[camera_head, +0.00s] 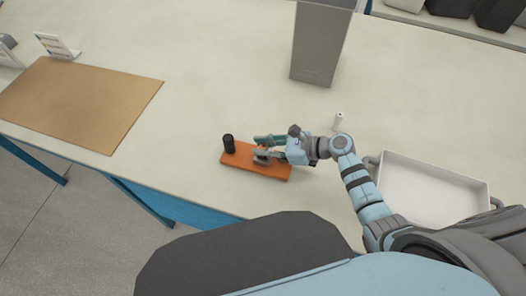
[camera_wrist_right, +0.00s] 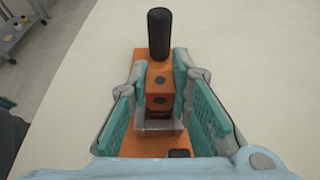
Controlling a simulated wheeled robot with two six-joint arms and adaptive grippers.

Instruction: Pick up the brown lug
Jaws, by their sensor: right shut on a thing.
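An orange-brown block with dark round holes, which I take as the brown lug (camera_wrist_right: 160,88), sits between the fingers of my right gripper (camera_wrist_right: 164,92) in the right wrist view. The fingers are shut on its sides. It is over the orange base (camera_head: 235,159), and I cannot tell whether it touches it. In the head view the right gripper (camera_head: 262,148) is low over the base and I cannot make out the lug there. A black cylinder (camera_head: 229,144) stands upright on the base's left end, just beyond the fingertips in the wrist view (camera_wrist_right: 159,35). My left gripper is not in view.
A small white cylinder (camera_head: 338,120) stands behind my right wrist. A white tray (camera_head: 429,162) with handles is at the right. A tall grey bin (camera_head: 318,50) stands at the back. A brown mat (camera_head: 75,100) lies at the left; the table between mat and base is clear.

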